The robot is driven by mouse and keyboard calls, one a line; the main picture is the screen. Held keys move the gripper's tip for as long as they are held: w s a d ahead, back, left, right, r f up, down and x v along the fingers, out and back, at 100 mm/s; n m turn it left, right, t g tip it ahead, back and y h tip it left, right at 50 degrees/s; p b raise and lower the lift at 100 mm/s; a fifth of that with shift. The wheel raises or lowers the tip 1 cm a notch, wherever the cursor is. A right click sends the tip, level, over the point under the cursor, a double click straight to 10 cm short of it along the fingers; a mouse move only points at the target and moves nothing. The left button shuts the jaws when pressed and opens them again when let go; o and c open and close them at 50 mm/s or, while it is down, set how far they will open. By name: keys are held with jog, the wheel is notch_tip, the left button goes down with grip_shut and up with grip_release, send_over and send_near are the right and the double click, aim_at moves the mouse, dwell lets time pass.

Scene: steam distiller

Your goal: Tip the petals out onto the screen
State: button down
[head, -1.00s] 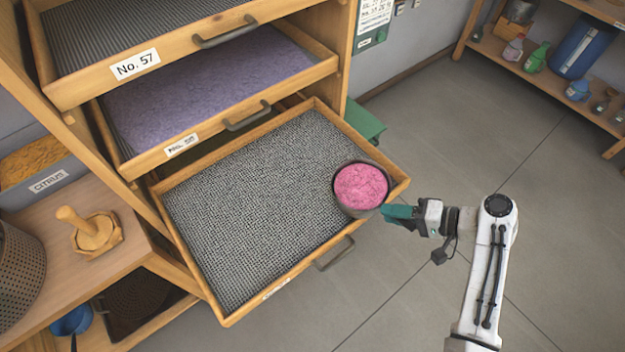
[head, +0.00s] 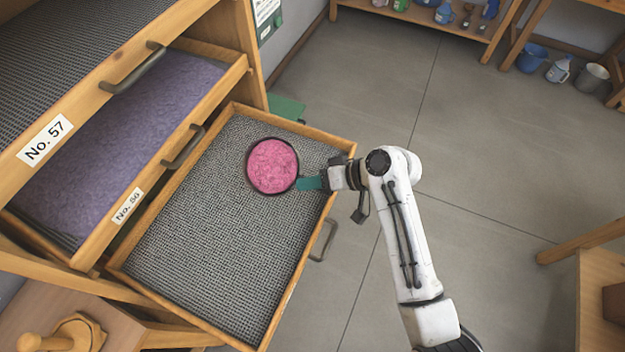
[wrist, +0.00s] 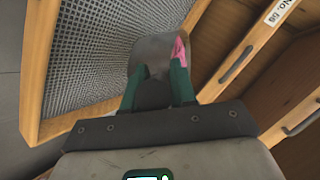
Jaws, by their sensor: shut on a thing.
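A dark round container full of pink petals (head: 272,166) is over the far part of the mesh screen (head: 200,230) in the pulled-out lowest drawer. My gripper (head: 310,183) is shut on the container's near right side with its green fingers. In the wrist view, the fingers (wrist: 157,88) hold the grey container wall (wrist: 165,52), and a strip of pink petals (wrist: 179,52) shows at its edge. The petals are still in the container. The visible screen is bare. The gap between container and screen is hard to judge.
Above the screen, a drawer of purple petals (head: 125,135) and the No. 57 drawer (head: 75,60) stand partly out. The screen drawer's handle (head: 323,240) sticks out at the front. A wooden press (head: 68,335) is at the lower left. The floor (head: 470,150) to the right is open.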

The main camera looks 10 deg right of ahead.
jog(key=s+a+f+n+t+h+b, duration=0.4)
jog(key=s+n+t+b, duration=0.4)
jog(key=b, duration=1.5)
jog(key=a+n+t+h, duration=0.1)
jog(key=a+n+t, duration=0.1)
jog(key=shift+s+a+f+t, duration=0.25)
jog(key=shift+f+t, duration=0.05)
jog(key=shift+f, duration=0.1)
dwell(0.8)
jog(key=shift+s+a+f+b, duration=0.1)
jog(key=shift+s+f+b, duration=0.05)
jog(key=shift+b, duration=0.75)
jog(key=shift+s+a+n+t+b, duration=0.2)
jog(key=shift+n+t+b, duration=0.3)
jog(key=shift+b, duration=0.3)
dwell(0.6)
